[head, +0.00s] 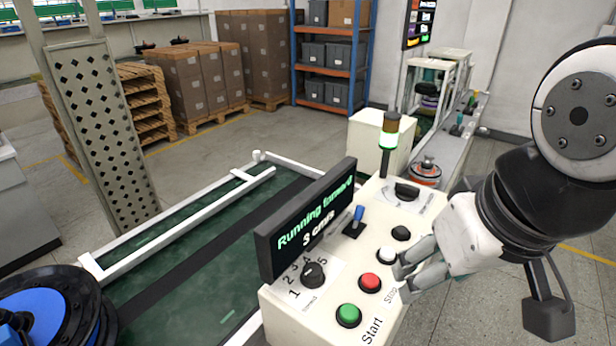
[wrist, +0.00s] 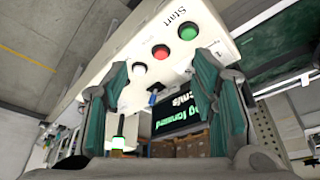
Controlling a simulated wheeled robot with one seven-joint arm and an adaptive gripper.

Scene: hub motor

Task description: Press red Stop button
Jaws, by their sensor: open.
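The red Stop button (head: 370,282) is on the top of the cream control box (head: 385,318), between the green Start button (head: 348,315) and a white button (head: 387,254). My gripper (head: 398,281) is open and empty, just right of the red button in the head view. Its fingers overlap the box edge by the Stop label; I see no contact with the button. In the wrist view the red button (wrist: 160,52) appears between the two spread fingers (wrist: 160,70), with the green button (wrist: 188,30) and white button (wrist: 139,68) on either side.
A display (head: 308,220) reading "Running forward 3 cm/s" stands at the box's left edge. A blue-tipped lever (head: 357,216), a dial (head: 313,274), a black knob (head: 401,233) and a lit signal tower (head: 388,140) rise from the box. A green conveyor (head: 165,275) lies to the left.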

